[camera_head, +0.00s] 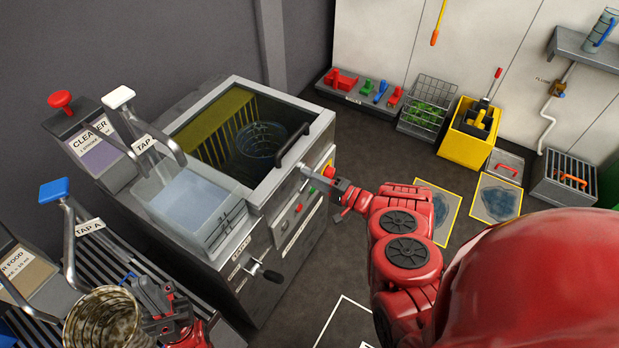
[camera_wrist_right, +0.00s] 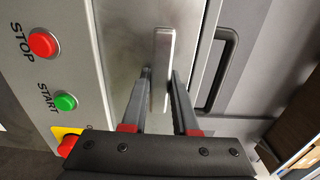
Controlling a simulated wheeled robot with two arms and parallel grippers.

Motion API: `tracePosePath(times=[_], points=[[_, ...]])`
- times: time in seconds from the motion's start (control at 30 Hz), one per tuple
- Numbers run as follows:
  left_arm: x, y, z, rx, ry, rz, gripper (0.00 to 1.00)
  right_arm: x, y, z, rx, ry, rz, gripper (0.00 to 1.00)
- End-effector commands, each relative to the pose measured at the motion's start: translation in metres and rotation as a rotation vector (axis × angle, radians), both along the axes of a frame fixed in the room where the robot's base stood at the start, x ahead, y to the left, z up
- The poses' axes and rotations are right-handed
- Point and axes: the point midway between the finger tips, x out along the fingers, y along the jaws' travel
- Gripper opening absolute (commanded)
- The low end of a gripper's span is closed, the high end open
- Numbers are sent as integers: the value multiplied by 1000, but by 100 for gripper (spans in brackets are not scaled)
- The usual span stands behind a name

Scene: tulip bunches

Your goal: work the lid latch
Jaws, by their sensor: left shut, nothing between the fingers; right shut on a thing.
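The machine's lid (camera_head: 283,120) has a clear window and a black bar handle (camera_head: 294,145); it looks closed. The latch (camera_wrist_right: 162,70) is a flat metal lever on the machine's front, just below the lid edge. My right gripper (camera_wrist_right: 161,85) is shut on the latch, its two fingers on either side of it. In the head view, my right gripper (camera_head: 310,172) is at the machine's front right corner.
A red STOP button (camera_wrist_right: 43,44) and green START button (camera_wrist_right: 66,102) sit close to my right gripper. A water basin (camera_head: 188,205) with a tap stands left of the lid. A yellow bucket (camera_head: 466,135) and wire basket stand by the far wall.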

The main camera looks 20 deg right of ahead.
Motion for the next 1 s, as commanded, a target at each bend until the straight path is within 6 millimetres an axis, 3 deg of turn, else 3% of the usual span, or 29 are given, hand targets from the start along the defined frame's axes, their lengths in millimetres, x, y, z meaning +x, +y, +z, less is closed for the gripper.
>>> tracePosePath(times=[0.13, 0.17, 0.3, 0.67, 0.83, 1.0], points=[[0, 0, 0, 0, 0, 0, 0, 0, 0, 1, 1, 0, 1, 0], [0, 0, 0, 0, 0, 0, 0, 0, 0, 1, 1, 0, 1, 33], [0, 0, 0, 0, 0, 0, 0, 0, 0, 1, 1, -1, 0, 57], [0, 0, 0, 0, 0, 0, 0, -3, -2, 0, -1, -1, 0, 57], [0, 0, 1, 0, 0, 0, 0, -23, -19, 1, 0, -3, -2, 57], [0, 0, 2, 0, 0, 0, 0, -59, -47, 0, -2, 0, -3, 57]])
